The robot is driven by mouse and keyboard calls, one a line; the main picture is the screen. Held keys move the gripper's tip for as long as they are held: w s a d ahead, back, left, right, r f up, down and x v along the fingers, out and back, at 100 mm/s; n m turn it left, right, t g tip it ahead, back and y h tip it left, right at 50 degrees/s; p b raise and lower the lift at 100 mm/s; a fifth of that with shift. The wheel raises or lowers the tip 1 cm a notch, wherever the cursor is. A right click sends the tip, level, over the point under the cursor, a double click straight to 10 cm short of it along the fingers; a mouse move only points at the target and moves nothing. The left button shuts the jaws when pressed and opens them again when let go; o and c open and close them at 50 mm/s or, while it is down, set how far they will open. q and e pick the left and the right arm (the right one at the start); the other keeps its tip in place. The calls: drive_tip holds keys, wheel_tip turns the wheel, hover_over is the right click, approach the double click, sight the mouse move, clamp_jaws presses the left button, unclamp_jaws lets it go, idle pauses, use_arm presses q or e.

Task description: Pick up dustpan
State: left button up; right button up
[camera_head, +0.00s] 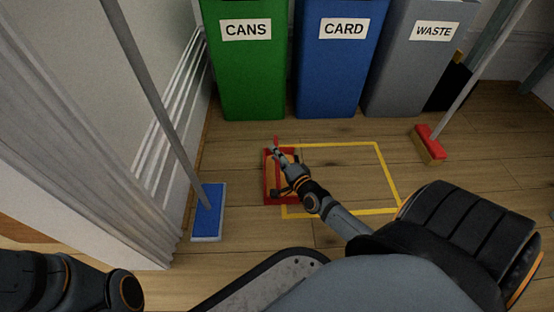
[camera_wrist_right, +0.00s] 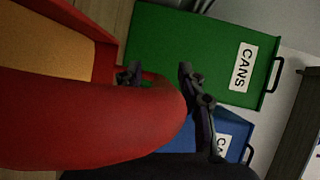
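The red dustpan (camera_head: 267,186) lies on the wooden floor at the left edge of a yellow floor outline, with a tan inside and a raised red handle. My right gripper (camera_head: 281,169) is over it, fingers spread around the handle. In the right wrist view the dustpan (camera_wrist_right: 75,118) is large and close. Its rounded handle end lies by the open fingers of my right gripper (camera_wrist_right: 161,78) and partly hides one finger. I cannot tell whether either finger touches it. My left gripper is out of view; only part of my left arm shows at the lower left.
Green CANS (camera_head: 247,75), blue CARD (camera_head: 328,75) and grey WASTE (camera_head: 409,75) bins stand behind. Floor inside the yellow outline (camera_head: 390,175) is otherwise clear.

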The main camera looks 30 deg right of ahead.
clamp_jaws()
idle(0.4)
